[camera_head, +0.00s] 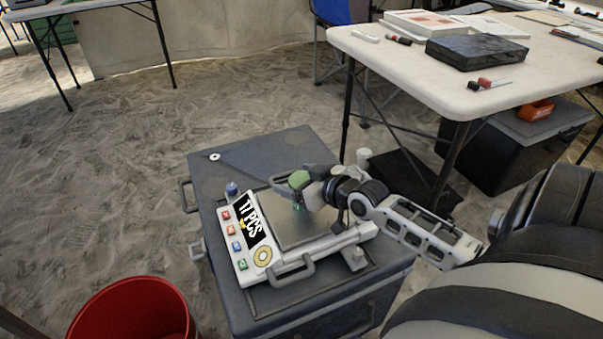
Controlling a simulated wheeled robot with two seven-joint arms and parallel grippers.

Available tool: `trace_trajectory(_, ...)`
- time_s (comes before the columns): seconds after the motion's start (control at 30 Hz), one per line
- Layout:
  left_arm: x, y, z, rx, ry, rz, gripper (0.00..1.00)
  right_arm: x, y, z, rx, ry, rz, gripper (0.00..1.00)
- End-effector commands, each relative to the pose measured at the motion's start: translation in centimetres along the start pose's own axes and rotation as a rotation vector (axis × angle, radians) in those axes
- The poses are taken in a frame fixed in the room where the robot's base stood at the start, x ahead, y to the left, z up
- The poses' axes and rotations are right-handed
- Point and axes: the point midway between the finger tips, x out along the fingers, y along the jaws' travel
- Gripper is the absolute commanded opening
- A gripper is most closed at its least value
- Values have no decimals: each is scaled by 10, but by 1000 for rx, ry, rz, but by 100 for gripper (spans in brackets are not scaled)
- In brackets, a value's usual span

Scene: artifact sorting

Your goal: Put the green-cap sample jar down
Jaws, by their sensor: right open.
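The green-cap sample jar (299,180) is by the metal plate of the weighing scale (250,225), which stands on a dark grey case. Its green cap shows, but its body is mostly hidden by my right gripper. My right gripper (305,196) reaches in from the right with its jaws open at the jar. Whether a finger touches the jar, and whether its base rests on the plate, cannot be told. The scale's display reads "17 PCS". My left gripper is not in view.
The dark case (230,157) has free top behind the scale, with a small white ring (214,156) on it. A blue-topped item (232,188) stands by the scale's left edge. A red bucket (135,312) is at the lower left. A white table (400,62) stands at the upper right.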

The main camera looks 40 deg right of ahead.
Motion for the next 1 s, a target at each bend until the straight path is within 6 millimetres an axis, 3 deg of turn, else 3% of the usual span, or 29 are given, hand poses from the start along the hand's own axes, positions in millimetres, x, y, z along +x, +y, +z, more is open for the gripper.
trace_trajectory(0.17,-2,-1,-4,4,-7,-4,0,-14,0,-2,0,-4,0,78)
trace_trajectory(0.6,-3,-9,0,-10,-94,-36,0,-98,0,-3,0,-4,-1,78)
trace_trajectory(0.8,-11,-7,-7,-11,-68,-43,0,-117,0,-3,0,-1,0,78)
trace_trajectory(1.0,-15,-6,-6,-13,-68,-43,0,-121,0,-2,0,1,0,78)
